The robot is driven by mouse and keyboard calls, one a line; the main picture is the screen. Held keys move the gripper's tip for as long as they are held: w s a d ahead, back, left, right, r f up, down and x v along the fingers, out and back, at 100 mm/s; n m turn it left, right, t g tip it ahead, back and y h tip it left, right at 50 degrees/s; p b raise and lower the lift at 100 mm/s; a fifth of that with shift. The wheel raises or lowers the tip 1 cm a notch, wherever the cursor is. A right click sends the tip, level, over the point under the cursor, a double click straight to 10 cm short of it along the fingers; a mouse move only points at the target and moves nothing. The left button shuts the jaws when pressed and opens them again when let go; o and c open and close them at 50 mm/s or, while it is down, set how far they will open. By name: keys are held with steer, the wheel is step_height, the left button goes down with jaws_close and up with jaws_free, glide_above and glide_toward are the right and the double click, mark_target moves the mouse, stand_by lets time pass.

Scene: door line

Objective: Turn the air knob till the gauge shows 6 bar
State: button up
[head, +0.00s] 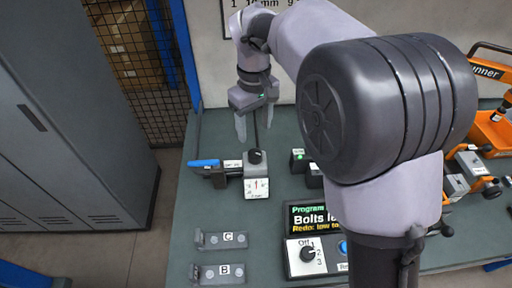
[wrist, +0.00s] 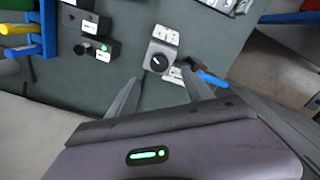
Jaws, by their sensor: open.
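The air knob (head: 255,156) is a black round knob on top of a small light-grey block on the bench. It also shows in the wrist view (wrist: 158,63), seen from above with a pale pointer line. The gauge (head: 256,187) is a white dial with a red needle on the block's front; its reading is too small to make out. In the wrist view the gauge (wrist: 166,34) is seen at a steep angle. My gripper (head: 253,131) points down, open and empty, above and behind the knob, apart from it. Its fingers (wrist: 162,95) show in the wrist view.
A blue-and-black tool (head: 207,167) lies left of the knob block. A control panel (head: 305,255) with a selector and a screen stands in front. Orange tools (head: 485,130) are at right.

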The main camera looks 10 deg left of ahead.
mark_target(255, 153)
step_height(255, 153, down, 11)
steer(key=b, duration=0.4)
steer(key=shift+w, duration=0.1)
steer(key=shift+r, duration=0.1)
jaws_close()
